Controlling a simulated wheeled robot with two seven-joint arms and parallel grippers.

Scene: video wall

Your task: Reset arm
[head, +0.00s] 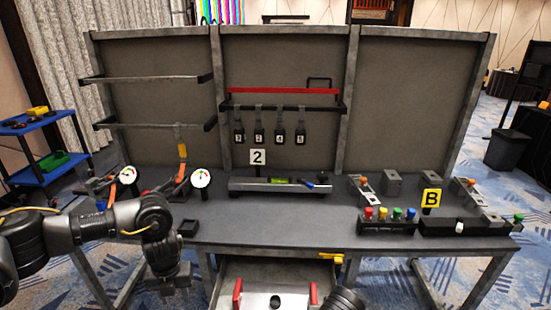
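My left arm comes in from the left with its black wrist bent downward. My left gripper (172,284) hangs low in front of the workbench's front edge, pointing down. It is dark and small, and its finger gap cannot be made out. Nothing can be seen held in it. A dark rounded part at the bottom, right of centre, looks like part of my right arm; my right gripper does not show.
The grey workbench (290,222) has a tall back panel (285,62). Gauges (128,174), a tool tray (262,186), a "2" sign (258,157), a "B" sign (431,198) and coloured-knob blocks (388,225) stand on it. An open drawer (272,272) juts out below. A blue cart (38,176) stands left.

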